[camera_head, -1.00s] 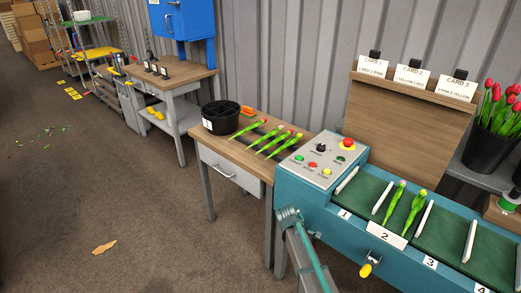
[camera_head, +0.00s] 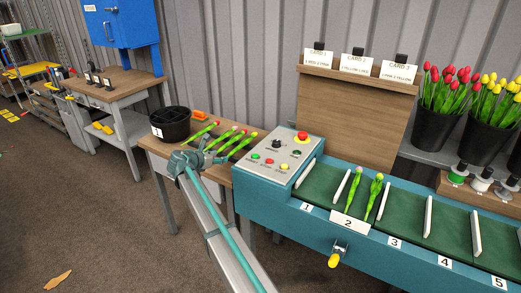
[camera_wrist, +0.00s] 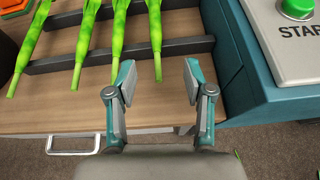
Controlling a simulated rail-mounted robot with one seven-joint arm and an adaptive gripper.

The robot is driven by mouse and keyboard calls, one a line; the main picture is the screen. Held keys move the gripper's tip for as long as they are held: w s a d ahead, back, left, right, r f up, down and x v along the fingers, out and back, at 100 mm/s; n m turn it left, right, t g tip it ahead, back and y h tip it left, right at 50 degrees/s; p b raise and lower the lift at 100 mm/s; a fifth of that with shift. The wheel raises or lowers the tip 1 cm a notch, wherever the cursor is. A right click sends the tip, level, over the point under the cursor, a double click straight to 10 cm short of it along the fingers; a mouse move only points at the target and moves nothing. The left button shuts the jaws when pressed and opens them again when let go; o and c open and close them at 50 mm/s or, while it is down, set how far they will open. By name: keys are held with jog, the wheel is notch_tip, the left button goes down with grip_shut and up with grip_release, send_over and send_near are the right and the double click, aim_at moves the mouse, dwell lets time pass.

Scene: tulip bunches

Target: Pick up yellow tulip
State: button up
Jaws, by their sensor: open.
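Several tulips with green stems lie on the small wooden table; the rightmost tulip (camera_head: 243,145) has a pinkish-red head. My gripper (camera_head: 214,152) is open and empty, over the front right part of this table. In the wrist view my gripper (camera_wrist: 160,76) has the lower end of the rightmost stem (camera_wrist: 155,35) between its fingertips in the picture; the height gap cannot be told. Yellow tulips (camera_head: 494,95) stand in a black bucket (camera_head: 481,139) at the right.
A black round container (camera_head: 171,128) and an orange object (camera_head: 199,115) are at the back of the table. The teal conveyor's control panel (camera_head: 277,158) rises right of my gripper. Dark bars (camera_wrist: 210,43) cross beneath the stems. Red tulips (camera_head: 446,88) fill another bucket.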

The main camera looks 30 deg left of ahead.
aim_at(233, 150)
jog(key=shift+w+a+r+n+t, duration=0.4)
jog(key=shift+w+r+n, duration=0.1)
jog(key=shift+w+r, duration=0.2)
jog(key=x, duration=0.4)
jog(key=shift+w+f, duration=0.1)
jog(key=shift+f, duration=0.05)
jog(key=shift+p+x, duration=0.75)
jog(key=shift+x, duration=2.25)
jog(key=shift+d+f, duration=0.15)
jog(key=shift+f, duration=0.05)
grip_shut()
